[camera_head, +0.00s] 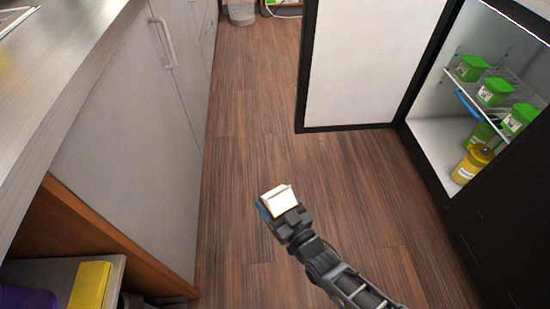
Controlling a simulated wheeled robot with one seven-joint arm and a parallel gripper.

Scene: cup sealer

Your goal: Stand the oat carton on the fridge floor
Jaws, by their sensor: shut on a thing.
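My gripper (286,214) is in the lower middle of the head view, above the wooden floor. It is shut on the oat carton (278,200), whose white, ridged top shows, with a blue edge at its left. Most of the carton's body is hidden below its top and behind the gripper. The fridge (433,137) stands open at the right, and its pale floor shows free room at the front left. My gripper and the carton are outside the fridge, to its left and apart from it.
The fridge's open door (372,62) stands at the upper middle. Green tubs (493,91) sit on the wire shelf. A yellow bottle (472,163) and a green bottle (481,133) stand on the fridge floor. A counter with cabinets (130,120) runs along the left. The wooden floor between is clear.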

